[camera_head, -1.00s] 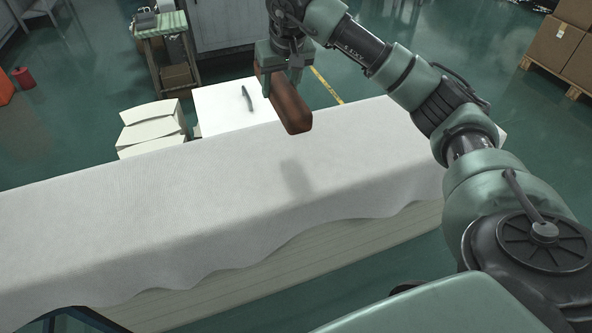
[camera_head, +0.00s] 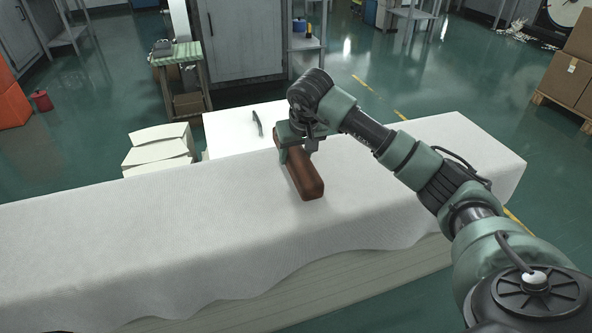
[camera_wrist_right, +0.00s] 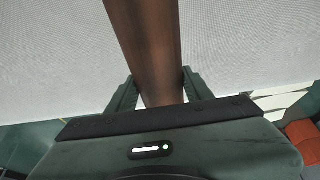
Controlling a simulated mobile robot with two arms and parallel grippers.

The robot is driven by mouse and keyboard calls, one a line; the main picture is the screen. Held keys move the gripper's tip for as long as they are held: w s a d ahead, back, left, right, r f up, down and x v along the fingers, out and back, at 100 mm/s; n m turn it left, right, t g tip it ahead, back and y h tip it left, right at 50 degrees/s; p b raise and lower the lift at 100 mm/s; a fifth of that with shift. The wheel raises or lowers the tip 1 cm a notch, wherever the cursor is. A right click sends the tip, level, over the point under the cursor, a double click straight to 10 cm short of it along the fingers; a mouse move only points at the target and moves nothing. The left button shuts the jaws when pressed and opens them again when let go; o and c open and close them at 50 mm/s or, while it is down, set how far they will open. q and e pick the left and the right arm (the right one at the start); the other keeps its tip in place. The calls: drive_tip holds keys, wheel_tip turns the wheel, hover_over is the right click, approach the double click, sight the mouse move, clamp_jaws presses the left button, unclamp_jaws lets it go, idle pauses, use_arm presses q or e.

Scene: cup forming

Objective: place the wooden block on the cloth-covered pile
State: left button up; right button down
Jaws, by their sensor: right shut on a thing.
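The wooden block (camera_head: 306,182) is reddish brown and long. It is at the far edge of the cloth-covered pile (camera_head: 150,235), over the white cloth. My right gripper (camera_head: 297,152) is shut on its far end. In the right wrist view the block (camera_wrist_right: 146,45) runs up from between the two fingers (camera_wrist_right: 158,92), with white cloth behind it. The block looks very low over the cloth or touching it; I cannot tell which. My left gripper is not in view.
A white table (camera_head: 228,130) with a small dark-green item (camera_head: 257,124) stands behind the pile. Stacked pale sheets (camera_head: 158,150) stand left of it. A cart (camera_head: 181,75) and grey cabinet (camera_head: 240,40) are farther back. The cloth left and right of the block is clear.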

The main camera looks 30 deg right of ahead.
sight(298, 156)
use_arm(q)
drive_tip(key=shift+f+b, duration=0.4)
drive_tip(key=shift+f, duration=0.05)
use_arm(e)
drive_tip(key=shift+f, duration=2.25)
drive_tip(key=c, duration=0.6)
unclamp_jaws()
drive_tip(key=shift+f, duration=0.1)
drive_tip(key=p+v, duration=0.1)
drive_tip(key=v, duration=0.6)
drive_tip(key=p+v, duration=0.1)
drive_tip(key=v, duration=0.3)
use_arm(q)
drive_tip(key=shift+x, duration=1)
use_arm(e)
drive_tip(key=shift+s+a+r, duration=0.1)
drive_tip(key=shift+s+r, duration=0.2)
drive_tip(key=shift+r, duration=0.25)
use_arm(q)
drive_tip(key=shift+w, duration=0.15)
